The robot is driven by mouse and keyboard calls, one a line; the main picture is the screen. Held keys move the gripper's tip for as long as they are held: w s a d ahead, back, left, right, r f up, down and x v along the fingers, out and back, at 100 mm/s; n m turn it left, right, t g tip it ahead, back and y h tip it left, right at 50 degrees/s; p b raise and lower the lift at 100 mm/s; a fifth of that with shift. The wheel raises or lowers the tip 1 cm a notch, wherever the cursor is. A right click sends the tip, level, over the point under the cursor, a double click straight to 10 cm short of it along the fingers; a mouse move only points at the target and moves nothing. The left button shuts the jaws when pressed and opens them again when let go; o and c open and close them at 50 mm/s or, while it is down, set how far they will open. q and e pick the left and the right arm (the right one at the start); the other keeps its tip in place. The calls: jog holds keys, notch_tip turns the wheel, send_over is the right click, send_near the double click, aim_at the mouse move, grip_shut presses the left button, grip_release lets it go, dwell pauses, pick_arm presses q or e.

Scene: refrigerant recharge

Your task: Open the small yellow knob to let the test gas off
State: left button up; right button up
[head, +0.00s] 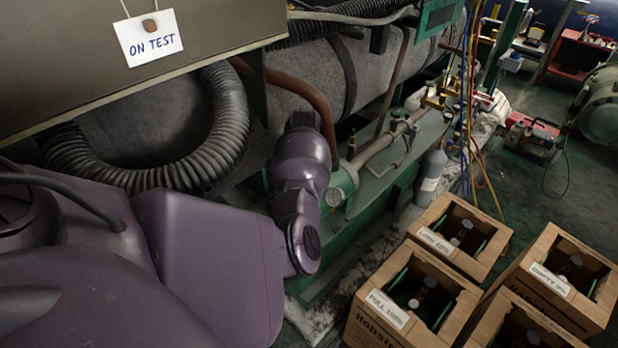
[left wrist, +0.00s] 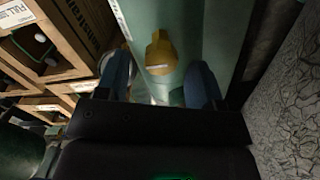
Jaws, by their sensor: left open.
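In the left wrist view, the small yellow knob (left wrist: 160,52) stands on a pale green rounded surface (left wrist: 178,14). My left gripper (left wrist: 158,78) is open, with one blue finger on each side of the knob's line. The knob shows just beyond the gap between the fingers, and I see no finger touching it. In the head view, my purple left arm comes in from the left and covers the gripper and the knob. My right gripper is in neither view.
Open cardboard boxes (head: 363,335) with bottles stand at the lower right; a box edge also shows in the left wrist view (left wrist: 75,28). A grey cylinder (head: 431,178), hoses and brass fittings are further back. An "ON TEST" tag (head: 152,40) hangs upper left.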

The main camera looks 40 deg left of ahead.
pick_arm(q)
jog(key=shift+f, duration=0.7)
